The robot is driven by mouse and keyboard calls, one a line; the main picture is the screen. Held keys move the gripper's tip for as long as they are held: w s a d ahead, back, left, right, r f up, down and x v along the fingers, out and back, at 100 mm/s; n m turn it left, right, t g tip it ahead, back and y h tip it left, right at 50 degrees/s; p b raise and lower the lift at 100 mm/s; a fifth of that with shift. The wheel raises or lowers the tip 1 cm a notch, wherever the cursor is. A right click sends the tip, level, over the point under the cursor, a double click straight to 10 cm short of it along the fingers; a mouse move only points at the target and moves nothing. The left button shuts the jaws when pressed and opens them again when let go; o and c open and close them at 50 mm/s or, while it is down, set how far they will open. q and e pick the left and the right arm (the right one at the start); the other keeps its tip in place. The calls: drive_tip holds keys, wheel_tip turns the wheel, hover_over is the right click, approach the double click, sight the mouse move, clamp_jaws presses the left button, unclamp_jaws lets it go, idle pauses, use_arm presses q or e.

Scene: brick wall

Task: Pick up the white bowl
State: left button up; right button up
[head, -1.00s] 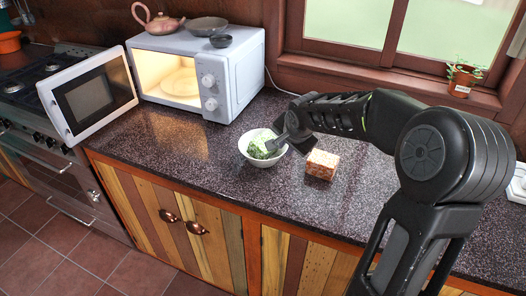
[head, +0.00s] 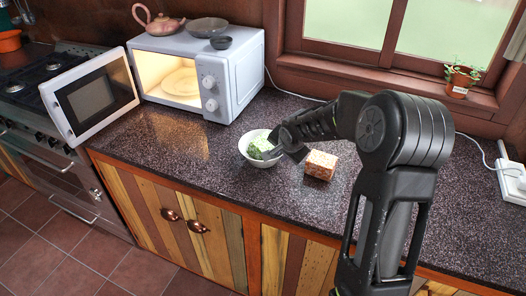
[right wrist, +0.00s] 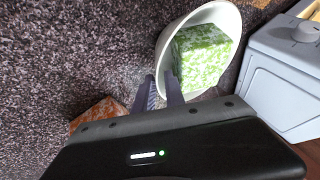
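The white bowl (head: 249,158) stands on the dark speckled counter, with a green-and-white block (head: 260,146) inside it. It also shows in the right wrist view (right wrist: 229,18), with the block (right wrist: 203,52). My right gripper (head: 268,153) is at the bowl's right side. In the right wrist view its two fingers (right wrist: 161,88) are close together with the bowl's near wall between them, one finger inside and one outside. They look shut on the wall, and the contact is partly hidden. My left gripper is in neither view.
An orange-and-white block (head: 320,165) sits just right of the bowl. A microwave (head: 228,78) with its door (head: 90,96) open stands behind and left. A socket strip (head: 513,180) lies at the far right. The counter (head: 165,150) left of the bowl is clear.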

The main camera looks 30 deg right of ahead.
drive_tip(key=shift+c, duration=0.3)
clamp_jaws()
idle(1.3)
drive_tip(key=shift+r, duration=0.15)
drive_tip(key=shift+r, duration=0.2)
wheel_tip(320, 180, up, 10)
drive_tip(key=shift+f+b, duration=0.2)
drive_tip(key=shift+b, duration=0.7)
